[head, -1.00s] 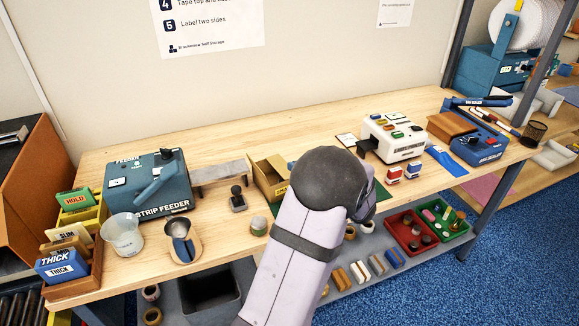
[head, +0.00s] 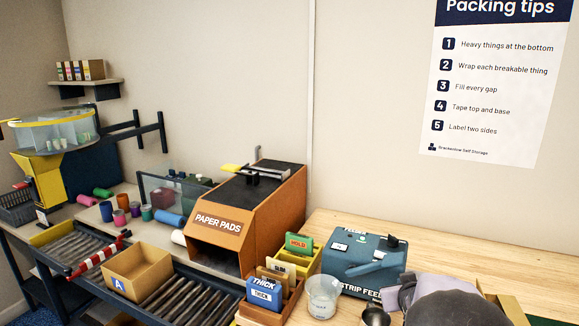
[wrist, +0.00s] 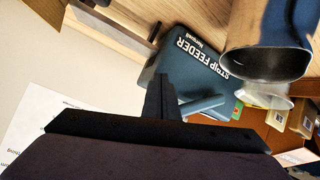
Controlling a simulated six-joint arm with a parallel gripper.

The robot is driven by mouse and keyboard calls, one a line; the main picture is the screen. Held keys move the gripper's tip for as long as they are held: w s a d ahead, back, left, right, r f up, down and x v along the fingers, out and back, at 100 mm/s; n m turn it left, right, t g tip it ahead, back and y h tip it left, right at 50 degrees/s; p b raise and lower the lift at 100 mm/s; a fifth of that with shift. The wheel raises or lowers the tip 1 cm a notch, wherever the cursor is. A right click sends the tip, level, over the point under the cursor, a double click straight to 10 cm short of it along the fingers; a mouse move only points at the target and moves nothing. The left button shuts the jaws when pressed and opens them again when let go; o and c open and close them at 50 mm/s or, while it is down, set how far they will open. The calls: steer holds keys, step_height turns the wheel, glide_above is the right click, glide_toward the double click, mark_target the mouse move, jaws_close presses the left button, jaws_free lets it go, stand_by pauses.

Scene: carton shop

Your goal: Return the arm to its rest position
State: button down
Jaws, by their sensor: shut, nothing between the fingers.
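My gripper (wrist: 164,92) shows in the wrist view as dark fingers closed together with nothing between them. It points toward the blue strip feeder (wrist: 200,75), which appears upside down there; a gap between them cannot be judged. In the head view my arm shows only at the bottom right corner, with its grey rounded joint in front of the bench. The fingers are hidden or out of that picture. The strip feeder (head: 362,262) stands on the wooden bench (head: 455,255) to the left of my arm.
A metal scoop or jug (wrist: 268,40) is close beside the fingers in the wrist view. A clear measuring cup (head: 323,296) and card boxes (head: 264,292) stand left of it on the bench. The orange paper pads dispenser (head: 245,220) and a roller conveyor with an open carton (head: 138,272) lie further left.

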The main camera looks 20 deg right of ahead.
steer(key=a+f+n+g+y, duration=0.1)
steer(key=a+f+y, duration=0.1)
steer(key=a, duration=0.7)
steer(key=a+f+n+g+y, duration=0.1)
steer(key=a+f+g+y, duration=0.15)
steer(key=a, duration=0.75)
steer(key=s+a+f+n+g+y+p, duration=0.1)
steer(key=s+a+f+g+p, duration=0.15)
steer(key=s+a, duration=0.6)
steer(key=s+a+f+n+g+y+p, duration=0.1)
steer(key=s+a+f+g+y, duration=0.15)
steer(key=s+a, duration=0.6)
step_height(320, 180, down, 24)
steer(key=b, duration=2.4)
steer(key=shift+s+d+r+g+h, duration=0.2)
steer(key=shift+s+g+h, duration=0.1)
steer(key=shift+g+h, duration=0.15)
steer(key=shift+r, duration=0.1)
